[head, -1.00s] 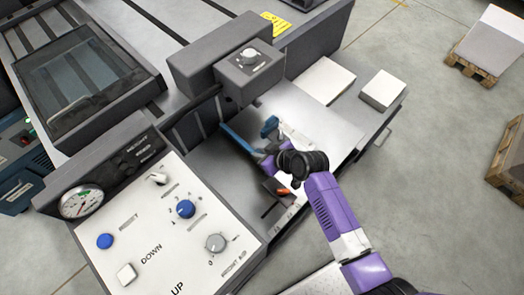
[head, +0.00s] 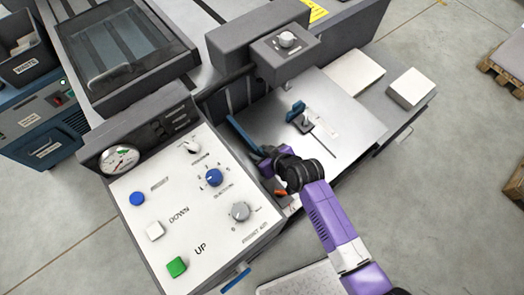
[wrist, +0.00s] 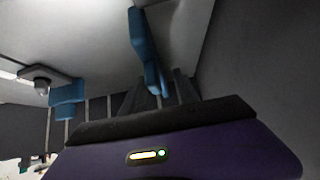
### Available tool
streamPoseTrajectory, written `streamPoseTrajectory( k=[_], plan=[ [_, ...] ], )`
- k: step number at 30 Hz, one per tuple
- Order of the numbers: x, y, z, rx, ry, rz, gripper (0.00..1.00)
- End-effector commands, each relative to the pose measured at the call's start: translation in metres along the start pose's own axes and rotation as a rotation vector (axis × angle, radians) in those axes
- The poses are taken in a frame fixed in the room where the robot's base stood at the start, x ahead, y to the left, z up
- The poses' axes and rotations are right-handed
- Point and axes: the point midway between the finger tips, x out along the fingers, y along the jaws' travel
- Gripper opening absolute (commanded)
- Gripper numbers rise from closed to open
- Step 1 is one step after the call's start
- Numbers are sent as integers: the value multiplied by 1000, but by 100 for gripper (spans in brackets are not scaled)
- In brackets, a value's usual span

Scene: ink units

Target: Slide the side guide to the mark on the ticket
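A blue guide block (head: 296,111) with a small metal knob sits on the grey metal feed plate (head: 352,116), beside a dark slot. I take it for the side guide. A long blue bar (head: 242,134) lies along the plate's left edge. My gripper (head: 268,157) is low at the plate's near-left side, close to the bar's near end and apart from the block. In the wrist view the block (wrist: 68,92) shows at left and the bar (wrist: 143,42) at upper middle. My fingertips are too dark to judge.
The sloped control panel (head: 180,215) with knobs and buttons stands just left of my gripper. A dark grey box with a dial (head: 285,42) overhangs the plate's far-left side. Two white stacks (head: 355,71) (head: 411,87) lie to the right. Open floor is at right.

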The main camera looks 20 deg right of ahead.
Motion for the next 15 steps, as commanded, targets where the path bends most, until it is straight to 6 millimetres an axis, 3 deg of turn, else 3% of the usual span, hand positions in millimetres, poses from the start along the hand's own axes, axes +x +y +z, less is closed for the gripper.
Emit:
streamPoseTrajectory(
  k=[8,15],
  plan=[
    [-3,2,0,1,1,4,36],
    [-33,1,0,1,1,3,36]
  ],
)
